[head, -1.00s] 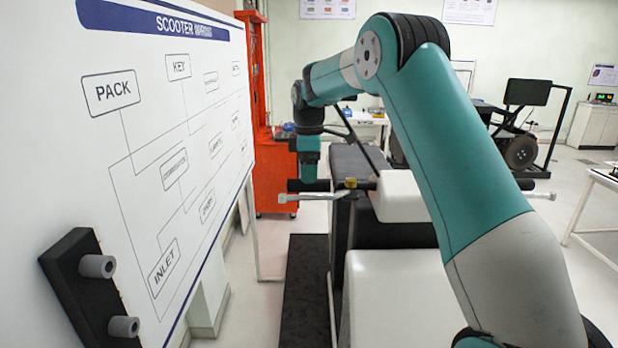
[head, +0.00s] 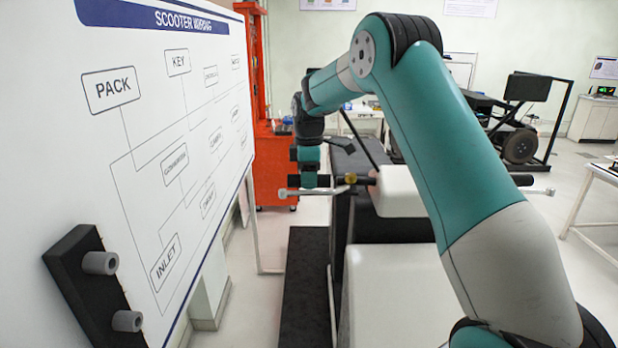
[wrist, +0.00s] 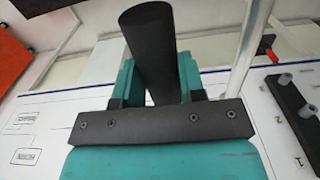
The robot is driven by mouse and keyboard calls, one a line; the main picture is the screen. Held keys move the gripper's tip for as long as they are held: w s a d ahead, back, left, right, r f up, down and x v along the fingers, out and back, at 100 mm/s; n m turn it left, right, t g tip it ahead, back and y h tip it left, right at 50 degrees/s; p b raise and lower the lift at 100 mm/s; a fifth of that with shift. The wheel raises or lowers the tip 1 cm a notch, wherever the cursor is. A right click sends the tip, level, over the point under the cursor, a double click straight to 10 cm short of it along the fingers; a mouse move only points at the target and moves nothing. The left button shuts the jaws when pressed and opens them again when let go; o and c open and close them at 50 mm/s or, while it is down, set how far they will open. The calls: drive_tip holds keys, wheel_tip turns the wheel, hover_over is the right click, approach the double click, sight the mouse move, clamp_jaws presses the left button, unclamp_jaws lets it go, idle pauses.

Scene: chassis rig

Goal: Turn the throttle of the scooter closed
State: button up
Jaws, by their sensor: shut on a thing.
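The scooter's throttle is a black cylindrical grip (head: 294,181) on the left end of the handlebar. It also shows in the wrist view as a dark round bar (wrist: 148,40) running up between the fingers. My gripper (head: 310,181) comes down on this grip from above. In the wrist view, my gripper's (wrist: 157,72) teal fingers with black pads are shut on the grip, one on each side. A silver brake lever (head: 325,191) runs beside the grip. The throttle's exact turn angle is hard to tell, since my fingers cover part of it.
A whiteboard with a wiring diagram (head: 190,130) stands close on the left, with a black block bearing grey pegs (head: 85,285). A red cabinet (head: 270,170) stands behind. The scooter's white front (head: 400,192) lies right of the grip. A dark mat (head: 305,285) covers the floor.

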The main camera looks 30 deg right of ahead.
drive_tip(key=shift+f+b, duration=0.1)
drive_tip(key=shift+b, duration=0.2)
drive_tip(key=shift+f+t+h+b, duration=0.15)
drive_tip(key=shift+t+h+b, duration=0.25)
drive_tip(key=shift+b, duration=0.65)
drive_tip(key=t+b, duration=0.1)
drive_tip(key=b, duration=0.1)
drive_tip(key=h+b, duration=0.1)
drive_tip(key=b, duration=0.1)
drive_tip(key=shift+s+a+f+t, duration=0.1)
drive_tip(key=shift+s+a+t, duration=0.05)
drive_tip(key=shift+t, duration=0.25)
drive_tip(key=t+b, duration=0.1)
drive_tip(key=b, duration=0.1)
drive_tip(key=shift+h+b, duration=0.35)
drive_tip(key=shift+h, duration=0.05)
drive_tip(key=shift+s+r+t+h+b, duration=0.1)
drive_tip(key=shift+r+t+h+b, duration=0.2)
drive_tip(key=shift+t+b, duration=0.3)
drive_tip(key=o, duration=0.9)
drive_tip(key=shift+o, duration=0.2)
